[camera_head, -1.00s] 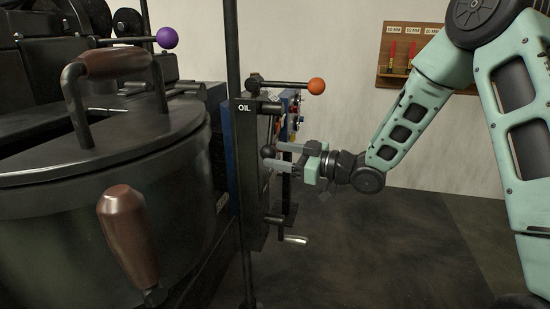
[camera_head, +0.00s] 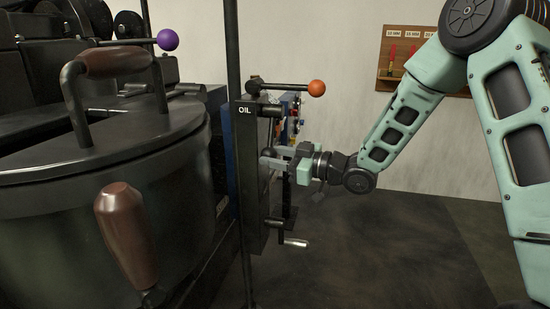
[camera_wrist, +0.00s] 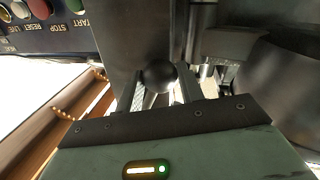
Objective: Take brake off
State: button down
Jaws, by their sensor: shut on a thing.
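A black ball knob (camera_head: 267,152) sits at the side of the dark post unit marked OIL (camera_head: 245,150) in the head view. My gripper (camera_head: 270,158) reaches it from the right and is shut on it. In the wrist view the black ball knob (camera_wrist: 158,76) shows between the two grey fingers of my gripper (camera_wrist: 160,88). No label naming a brake can be read.
An orange-knobbed lever (camera_head: 316,88) is above my gripper and a crank handle (camera_head: 294,242) is below it. A large dark lidded drum (camera_head: 110,210) fills the left. A wooden tool rack (camera_head: 395,60) hangs on the wall. The floor at right is clear.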

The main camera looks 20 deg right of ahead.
jog(key=w+d+n+y+b, duration=0.1)
jog(key=w+d+n+b, duration=0.4)
jog(key=n, duration=0.5)
jog(key=shift+w+y+b, duration=0.3)
jog(key=shift+w+b, duration=0.9)
jog(key=shift+b, duration=0.55)
jog(key=c, duration=0.9)
grip_release()
jog(key=p+v, duration=0.3)
jog(key=v, duration=1.4)
jog(key=shift+s+f+p, duration=0.2)
jog(key=shift+f+p, duration=0.05)
jog(key=shift+p, duration=0.15)
